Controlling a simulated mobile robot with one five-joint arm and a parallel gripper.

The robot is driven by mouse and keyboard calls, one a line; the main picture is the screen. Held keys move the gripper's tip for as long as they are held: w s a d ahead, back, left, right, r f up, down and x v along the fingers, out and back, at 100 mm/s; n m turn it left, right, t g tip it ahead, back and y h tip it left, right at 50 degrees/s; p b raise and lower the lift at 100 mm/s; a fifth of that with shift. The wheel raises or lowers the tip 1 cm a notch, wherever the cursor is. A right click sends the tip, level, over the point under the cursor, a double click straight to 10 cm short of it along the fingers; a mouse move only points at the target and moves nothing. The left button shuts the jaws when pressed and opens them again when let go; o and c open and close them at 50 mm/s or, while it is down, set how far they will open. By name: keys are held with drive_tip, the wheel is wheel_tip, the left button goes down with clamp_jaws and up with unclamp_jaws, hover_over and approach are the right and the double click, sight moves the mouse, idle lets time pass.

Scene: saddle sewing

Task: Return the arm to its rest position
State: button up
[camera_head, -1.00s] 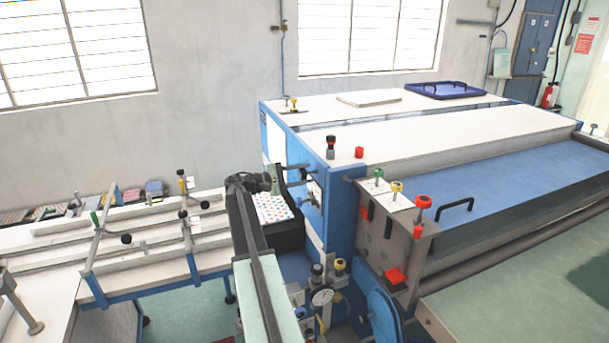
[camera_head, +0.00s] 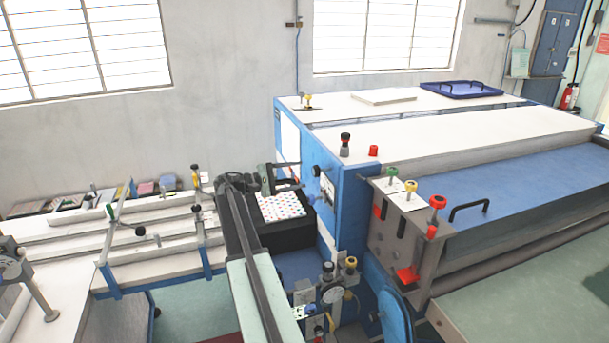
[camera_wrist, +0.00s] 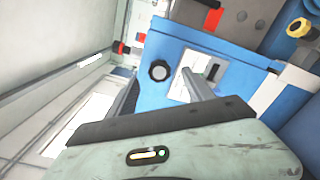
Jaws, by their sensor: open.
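My gripper (camera_head: 300,174) is at the end of my arm, near the middle of the head view. Its two dark fingers point right, towards the blue side panel of the large machine (camera_head: 352,215). In the wrist view my gripper (camera_wrist: 161,77) has its two grey fingers spread apart, with nothing between them. Beyond them is the blue panel with a black knob (camera_wrist: 159,70). I cannot tell whether the fingertips touch the panel. My forearm hides part of the area below the gripper.
A dark tray with a dotted sheet (camera_head: 280,207) is beside my arm, by the machine. Below are gauges and valves (camera_head: 332,292). A white slatted table (camera_head: 165,262) is at left. Red, yellow and green knobs (camera_head: 411,186) stick up at right. Bare green floor shows below the table.

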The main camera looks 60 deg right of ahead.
idle(0.4)
drive_tip(key=w+a+f+n+t+h, duration=0.1)
drive_tip(key=w+a+f+n+t, duration=0.2)
drive_tip(key=w+a, duration=0.9)
drive_tip(key=a+f+n+t+y, duration=0.15)
drive_tip(key=a+f+t, duration=0.3)
drive_tip(key=a, duration=0.95)
drive_tip(key=s+a+f+m+t+y, duration=0.1)
drive_tip(key=a+f+y, duration=0.3)
drive_tip(key=a, duration=0.8)
drive_tip(key=s+a+f+m+t+y, duration=0.1)
drive_tip(key=s+a+f+y, duration=0.3)
drive_tip(key=a+f, duration=0.3)
drive_tip(key=s+a+f+m+t+y, duration=0.1)
drive_tip(key=s+a+f+y, duration=0.2)
drive_tip(key=a, duration=1.4)
wheel_tip(320, 180, down, 2)
drive_tip(key=y, duration=0.3)
drive_tip(key=shift+s+a+f, duration=0.15)
drive_tip(key=shift+s+a, duration=0.05)
drive_tip(key=shift+a, duration=0.1)
